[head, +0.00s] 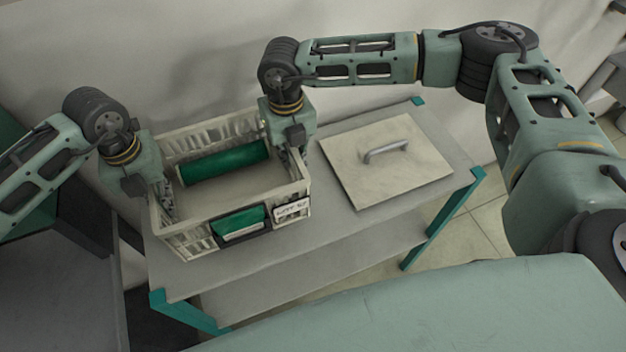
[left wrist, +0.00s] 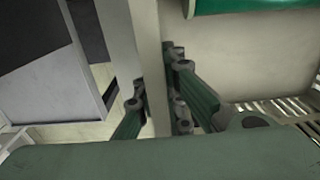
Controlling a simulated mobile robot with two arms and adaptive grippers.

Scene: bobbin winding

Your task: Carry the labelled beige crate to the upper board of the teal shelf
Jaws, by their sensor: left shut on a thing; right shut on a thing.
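The beige crate (head: 189,243) with slatted walls is at the left part of the teal shelf's upper board (head: 190,281). A white label (head: 292,209) is on its front wall. A green roll (head: 222,163) lies inside it, and a green piece (head: 240,222) shows at the front wall. My left gripper (head: 166,203) is shut on the crate's left wall; in the left wrist view its fingers (left wrist: 160,105) straddle the wall. My right gripper (head: 295,160) is shut on the right wall. Whether the crate's bottom touches the board is hard to tell.
A flat beige lid (head: 345,184) with a grey handle (head: 385,151) lies on the right half of the upper board. A lower board (head: 310,285) is below. A grey surface (head: 65,285) stands at the left. A pale wall rises behind the shelf.

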